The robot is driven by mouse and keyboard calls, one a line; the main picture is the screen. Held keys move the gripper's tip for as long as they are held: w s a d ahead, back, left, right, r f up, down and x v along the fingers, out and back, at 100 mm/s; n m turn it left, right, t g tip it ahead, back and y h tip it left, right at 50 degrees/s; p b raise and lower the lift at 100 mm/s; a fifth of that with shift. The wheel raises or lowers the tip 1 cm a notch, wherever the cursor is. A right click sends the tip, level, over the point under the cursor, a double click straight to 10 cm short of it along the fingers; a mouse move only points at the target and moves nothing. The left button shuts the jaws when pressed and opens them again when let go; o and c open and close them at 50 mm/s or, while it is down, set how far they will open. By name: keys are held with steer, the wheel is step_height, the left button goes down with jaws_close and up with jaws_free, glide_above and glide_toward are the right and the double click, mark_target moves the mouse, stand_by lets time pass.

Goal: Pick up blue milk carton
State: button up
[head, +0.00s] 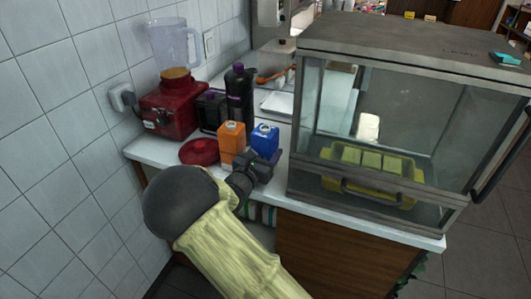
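The blue milk carton (265,138) stands upright on the white counter, just right of an orange carton (232,138). My gripper (264,166) is at the front of the blue carton and covers its lower part. The dark fingers are small here, and I cannot tell whether they touch the carton or how far apart they are.
A red lid (199,151) lies left of the cartons. A red blender (170,108) and a dark bottle (239,95) stand behind. A glass display case (375,125) stands close on the right, with a yellow tray (365,190) inside. The tiled wall (60,120) bounds the left.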

step_height(320, 180, up, 18)
steer(key=shift+f+p, duration=0.1)
steer(key=shift+p, duration=0.95)
steer(key=shift+d+f, duration=0.1)
